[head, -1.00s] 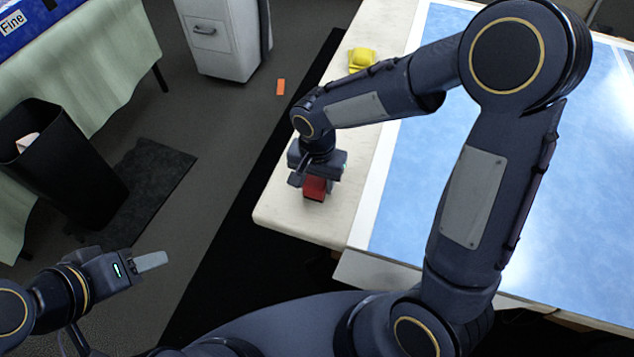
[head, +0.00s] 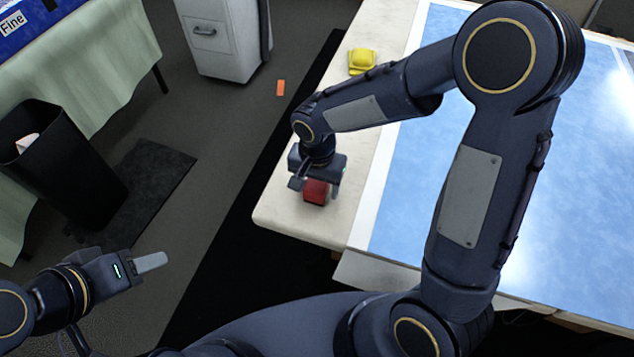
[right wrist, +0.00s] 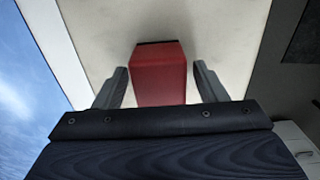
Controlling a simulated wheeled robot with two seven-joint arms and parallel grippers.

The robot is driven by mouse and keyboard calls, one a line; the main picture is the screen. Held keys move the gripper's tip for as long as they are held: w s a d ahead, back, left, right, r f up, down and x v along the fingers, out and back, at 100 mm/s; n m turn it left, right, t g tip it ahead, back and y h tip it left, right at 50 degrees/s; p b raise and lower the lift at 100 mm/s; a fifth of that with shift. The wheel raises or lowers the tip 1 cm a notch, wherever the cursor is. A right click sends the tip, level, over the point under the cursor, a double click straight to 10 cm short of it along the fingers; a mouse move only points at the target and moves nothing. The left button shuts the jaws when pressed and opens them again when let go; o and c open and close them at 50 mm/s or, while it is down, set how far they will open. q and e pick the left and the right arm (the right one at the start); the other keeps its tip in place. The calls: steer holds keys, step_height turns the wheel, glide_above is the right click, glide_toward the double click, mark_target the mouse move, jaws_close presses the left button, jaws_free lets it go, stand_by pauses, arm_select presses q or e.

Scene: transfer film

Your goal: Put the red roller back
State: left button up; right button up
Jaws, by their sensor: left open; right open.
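The red roller (head: 316,192) rests on the cream table top (head: 283,215) near its left front corner, and it also shows in the right wrist view (right wrist: 158,75). My right gripper (head: 318,186) is over it, pointing down. In the right wrist view the fingers of my right gripper (right wrist: 160,85) stand apart on either side of the roller, with a gap on each side. The roller's near end is hidden by the gripper body. My left gripper (head: 150,262) is at the lower left, away from the table, with nothing seen in it.
A yellow object (head: 362,60) lies farther back on the cream strip. A blue film sheet (head: 410,190) covers the table to the right. A black bin (head: 60,165) and a grey cabinet (head: 215,40) stand at the left. An orange piece (head: 281,88) lies on the floor.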

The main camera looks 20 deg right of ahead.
step_height(320, 180, up, 12)
steer(key=p, duration=0.1)
steer(key=s+d+r+n+t+y, duration=0.1)
steer(key=s+d, duration=0.3)
steer(key=s, duration=0.4)
steer(key=s+d+r+n+t+y, duration=0.2)
steer(key=s+d+n+t, duration=0.2)
steer(key=s, duration=0.4)
steer(key=shift+d+r+t+y, duration=0.2)
steer(key=shift+d+t+y, duration=0.15)
steer(key=shift+d, duration=0.25)
steer(key=shift+s, duration=0.1)
step_height(320, 180, up, 6)
steer(key=p, duration=0.5)
steer(key=shift+f+p, duration=0.2)
steer(key=shift+p, duration=0.15)
